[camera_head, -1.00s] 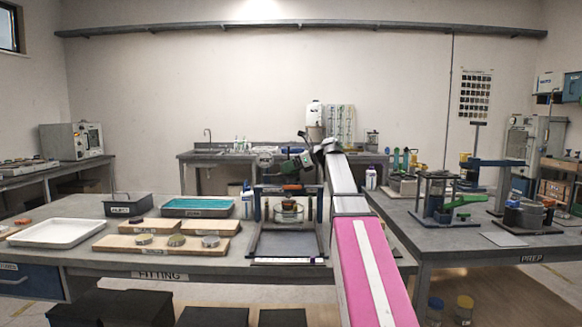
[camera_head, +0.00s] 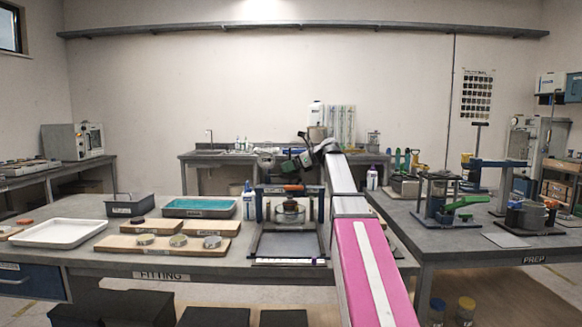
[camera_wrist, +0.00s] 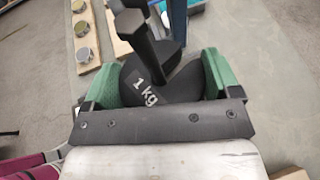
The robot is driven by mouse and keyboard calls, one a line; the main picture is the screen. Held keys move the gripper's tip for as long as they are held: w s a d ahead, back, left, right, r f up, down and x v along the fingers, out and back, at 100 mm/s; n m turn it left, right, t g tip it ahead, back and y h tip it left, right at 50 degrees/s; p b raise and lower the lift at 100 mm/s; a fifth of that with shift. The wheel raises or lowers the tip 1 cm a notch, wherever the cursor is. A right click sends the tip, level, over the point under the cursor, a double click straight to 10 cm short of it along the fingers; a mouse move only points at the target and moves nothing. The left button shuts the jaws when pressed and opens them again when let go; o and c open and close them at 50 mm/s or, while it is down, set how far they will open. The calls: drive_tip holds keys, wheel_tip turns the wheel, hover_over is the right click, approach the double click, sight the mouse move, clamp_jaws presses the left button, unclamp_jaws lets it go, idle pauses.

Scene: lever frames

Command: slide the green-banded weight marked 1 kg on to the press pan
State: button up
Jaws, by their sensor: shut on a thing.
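The dark weight marked 1 kg (camera_wrist: 148,92) shows its white lettering in the wrist view. My gripper (camera_wrist: 172,74) is shut on it, with green pieces at both sides; I cannot tell how much of that green is the weight's band. In the head view my gripper (camera_head: 288,166) is small and dark, above and behind the press frame (camera_head: 258,208) on the fitting bench. The weight is not clear there. The press pan cannot be told apart from the other press parts. A black post with a knob (camera_wrist: 130,22) stands over the weight in the wrist view.
A clear vessel (camera_head: 290,212) sits inside the press frame. A white tray (camera_head: 58,234), a teal tray (camera_head: 198,208) and wooden boards with several discs (camera_head: 130,243) lie left of it. A bottle (camera_head: 248,202) stands close to the frame's left. The bench to the right (camera_head: 450,240) holds other rigs.

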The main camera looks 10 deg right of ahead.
drive_tip(key=shift+f, duration=0.35)
idle(0.9)
drive_tip(key=o, duration=1.2)
drive_tip(key=shift+f, duration=0.1)
drive_tip(key=shift+s+d, duration=0.1)
drive_tip(key=shift+d, duration=0.05)
drive_tip(key=v, duration=0.6)
drive_tip(key=shift+d+r, duration=0.25)
drive_tip(key=shift+r, duration=0.05)
drive_tip(key=shift+s, duration=0.2)
